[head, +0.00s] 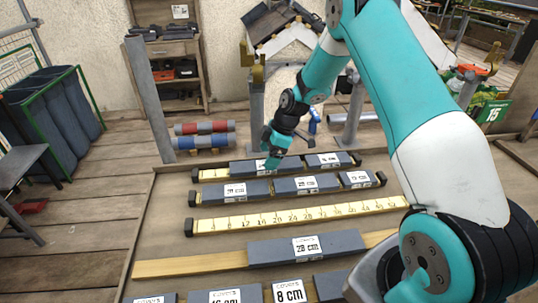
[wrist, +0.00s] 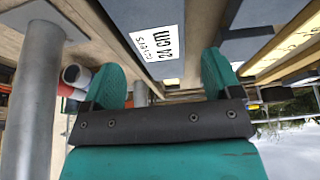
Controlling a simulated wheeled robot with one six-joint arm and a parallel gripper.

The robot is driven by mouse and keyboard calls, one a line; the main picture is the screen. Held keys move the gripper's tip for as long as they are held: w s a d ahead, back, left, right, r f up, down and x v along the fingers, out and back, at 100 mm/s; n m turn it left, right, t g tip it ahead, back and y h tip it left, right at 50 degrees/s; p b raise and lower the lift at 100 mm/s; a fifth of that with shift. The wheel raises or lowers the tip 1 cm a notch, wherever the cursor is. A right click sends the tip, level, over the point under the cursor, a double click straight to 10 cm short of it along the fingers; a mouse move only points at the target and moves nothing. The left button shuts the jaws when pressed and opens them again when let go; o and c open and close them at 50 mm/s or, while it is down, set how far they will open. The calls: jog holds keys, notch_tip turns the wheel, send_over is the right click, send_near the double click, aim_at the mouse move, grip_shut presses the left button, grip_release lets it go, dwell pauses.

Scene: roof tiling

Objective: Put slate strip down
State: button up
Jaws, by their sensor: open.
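My gripper (head: 271,158) is open, with its fingers just over the dark slate strip (head: 243,168) in the far row. In the wrist view the fingers (wrist: 161,75) stand apart, and a slate strip labelled 24 cm (wrist: 158,38) shows beyond them. I cannot tell whether the fingers touch it. In the head view this strip lies on the far marked batten (head: 213,174), with a shorter slate strip (head: 344,160) at its right. The left end of that batten is bare. The gripper hides part of the strip's label.
A second batten holds three slate strips (head: 285,187). A third marked batten (head: 300,215) is bare. Nearer lie a 28 cm strip (head: 340,243) and strips labelled 16 cm (head: 225,297) and 8 cm (head: 290,292). Grey posts (head: 150,100) stand behind the table, beside red and blue rolls (head: 205,127).

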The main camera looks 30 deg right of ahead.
jog(key=b+v, duration=0.2)
jog(key=v, duration=0.9)
jog(key=s+a+r+m, duration=0.1)
jog(key=s+a+r, duration=0.3)
jog(key=a+r, duration=0.3)
jog(key=s+a+r+m, duration=0.2)
jog(key=s+a+r, duration=0.2)
jog(key=s+a, duration=0.65)
jog(key=s+a+m, duration=0.1)
jog(key=s+a, duration=0.1)
jog(key=s, duration=0.6)
jog(key=s+a+m+g, duration=0.1)
jog(key=s+a+m, duration=0.1)
jog(key=s, duration=0.6)
jog(key=shift+s+a+r+g, duration=0.3)
jog(key=shift+a+r, duration=0.15)
jog(key=shift+a, duration=0.25)
